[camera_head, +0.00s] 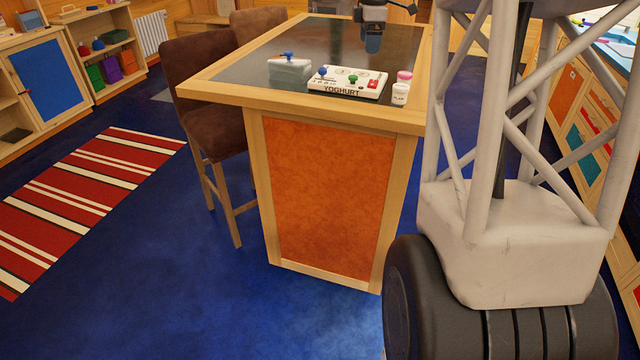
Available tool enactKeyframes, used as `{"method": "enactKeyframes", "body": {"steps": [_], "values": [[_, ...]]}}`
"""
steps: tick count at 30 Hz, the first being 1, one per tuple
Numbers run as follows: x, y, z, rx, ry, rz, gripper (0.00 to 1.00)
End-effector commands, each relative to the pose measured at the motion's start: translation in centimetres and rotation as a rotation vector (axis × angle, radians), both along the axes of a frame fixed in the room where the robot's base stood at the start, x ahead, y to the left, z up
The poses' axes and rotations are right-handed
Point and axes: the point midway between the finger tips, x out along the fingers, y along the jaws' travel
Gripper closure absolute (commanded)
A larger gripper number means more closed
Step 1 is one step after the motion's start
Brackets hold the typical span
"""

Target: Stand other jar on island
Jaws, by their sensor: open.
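The island (265,47) has a dark top with a pale wood border and an orange end panel. A small white jar with a pink lid (401,88) stands upright on it, close to the right end of a white appliance marked YOGHURT (345,84). The appliance has a blue knob, a green knob and a red patch. A clear lid with a blue knob (289,68) lies left of the appliance. My gripper (373,45) is over the island's far part, beyond the appliance, open with nothing visible in it. No second separate jar can be made out.
Two brown chairs (205,75) stand along the island's left side. A red striped rug (85,195) lies on the blue floor at left. Shelves (108,50) stand at the back left, and drawer cabinets (585,125) run along the right. The island's left part is clear.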

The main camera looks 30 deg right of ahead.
Motion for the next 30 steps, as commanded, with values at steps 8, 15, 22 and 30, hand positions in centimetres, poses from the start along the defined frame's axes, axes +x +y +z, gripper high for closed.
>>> {"method": "enactKeyframes", "body": {"steps": [8,15,22,30], "values": [[-5.0,8.2,0.9,0.004,-0.032,-0.173,0.22],[-9.9,14.5,0.8,0.014,-0.061,-0.329,0.22],[-15.1,19.8,0.1,0.031,-0.088,-0.478,0.22],[-21.6,25.2,-1.7,0.058,-0.118,-0.651,0.22]]}}
